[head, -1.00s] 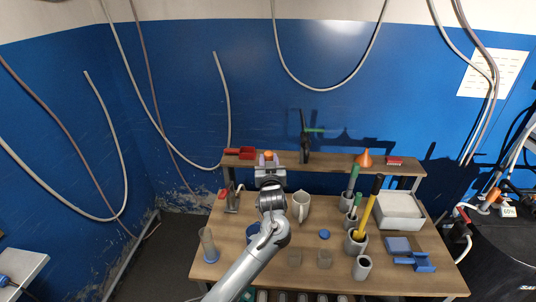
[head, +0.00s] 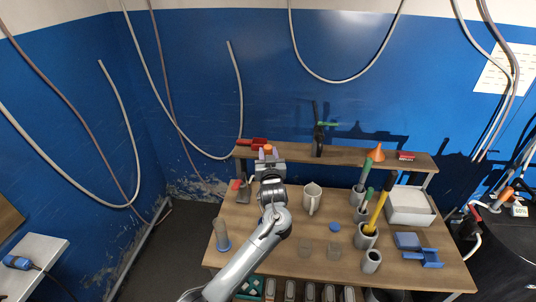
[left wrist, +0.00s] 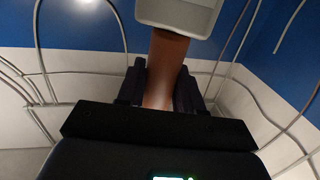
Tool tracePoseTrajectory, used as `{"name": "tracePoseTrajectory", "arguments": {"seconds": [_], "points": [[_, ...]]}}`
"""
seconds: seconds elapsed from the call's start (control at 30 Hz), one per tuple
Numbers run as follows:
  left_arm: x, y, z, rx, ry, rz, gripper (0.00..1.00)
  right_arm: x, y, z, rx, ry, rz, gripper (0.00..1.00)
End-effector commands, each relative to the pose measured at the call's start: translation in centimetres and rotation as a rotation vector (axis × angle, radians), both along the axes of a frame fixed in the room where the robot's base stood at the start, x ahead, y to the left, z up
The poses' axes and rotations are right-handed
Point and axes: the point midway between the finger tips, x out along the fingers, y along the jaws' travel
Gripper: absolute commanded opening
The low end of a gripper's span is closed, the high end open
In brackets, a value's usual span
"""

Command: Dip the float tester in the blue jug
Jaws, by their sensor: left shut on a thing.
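My left gripper (head: 268,154) is at the shelf at the back of the table. It is shut on an orange-brown piece (left wrist: 167,70), which shows between the dark fingers in the left wrist view. A pale grey box-like part (left wrist: 180,14) is at the far end of this piece. I cannot tell for sure that it is the float tester. The blue jug is not clearly visible; my left arm covers part of the table. A pale jug (head: 312,198) stands right of my arm. My right gripper is not in view.
The wooden table (head: 292,222) holds a clear cylinder with a blue base (head: 222,235), a blue disc (head: 335,227), grey pots with tall handles and a white tray (head: 409,205). The shelf (head: 342,160) carries an orange funnel (head: 378,153) and a red tray (head: 258,144).

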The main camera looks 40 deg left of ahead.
Motion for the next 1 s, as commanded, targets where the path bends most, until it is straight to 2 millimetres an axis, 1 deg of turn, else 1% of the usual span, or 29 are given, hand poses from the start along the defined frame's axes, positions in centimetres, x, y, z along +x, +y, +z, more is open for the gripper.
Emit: {"name": "tracePoseTrajectory", "arguments": {"seconds": [0.03, 0.4, 1.0], "points": [[0.0, 0.0, -0.5, 0.001, -0.001, 0.0, 0.0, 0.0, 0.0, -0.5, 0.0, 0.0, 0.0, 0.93], [0.0, 0.0, -2.7, 0.001, -0.001, 0.0, 0.0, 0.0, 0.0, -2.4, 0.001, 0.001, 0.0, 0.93], [0.0, 0.0, -6.2, 0.001, -0.001, 0.0, 0.0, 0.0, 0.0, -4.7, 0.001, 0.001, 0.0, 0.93]]}}
